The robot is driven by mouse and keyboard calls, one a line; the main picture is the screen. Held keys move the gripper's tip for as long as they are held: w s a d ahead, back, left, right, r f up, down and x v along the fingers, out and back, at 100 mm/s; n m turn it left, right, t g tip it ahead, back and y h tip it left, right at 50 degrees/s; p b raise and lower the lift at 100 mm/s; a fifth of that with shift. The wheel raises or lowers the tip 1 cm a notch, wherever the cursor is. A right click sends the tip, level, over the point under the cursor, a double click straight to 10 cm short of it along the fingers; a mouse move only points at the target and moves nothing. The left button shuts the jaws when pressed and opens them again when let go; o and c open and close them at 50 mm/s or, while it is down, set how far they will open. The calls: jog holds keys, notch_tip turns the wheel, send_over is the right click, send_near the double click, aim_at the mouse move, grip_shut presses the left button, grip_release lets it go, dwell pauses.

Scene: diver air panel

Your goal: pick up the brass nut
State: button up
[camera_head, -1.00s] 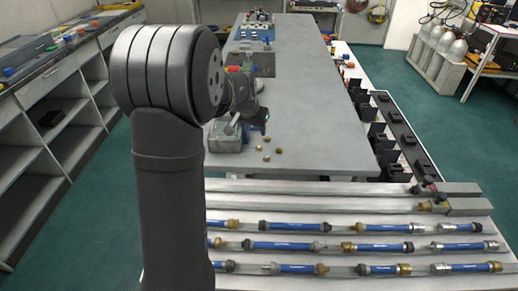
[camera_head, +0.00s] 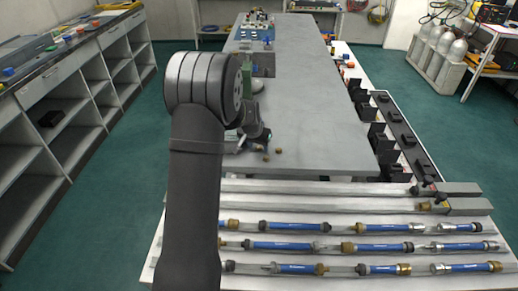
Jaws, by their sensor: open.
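Two small brass nuts show on the near end of the grey bench top: one brass nut (camera_head: 278,151) to the right and another brass nut (camera_head: 266,158) nearer to me. My gripper (camera_head: 256,143) is low over the bench, just left of and behind these nuts. It is open, but its fingers are small and partly hidden by my arm. I cannot tell whether a nut lies between them. Any nuts under or behind the gripper are hidden.
The grey bench (camera_head: 315,115) is clear to the right of the nuts. Black holders (camera_head: 383,142) line its right side. In front, a rack (camera_head: 350,207) carries several blue hoses with brass and steel fittings. Shelves (camera_head: 75,110) stand at left, and grey cylinders (camera_head: 450,55) at back right.

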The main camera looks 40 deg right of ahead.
jog(key=shift+c, duration=0.5)
grip_shut()
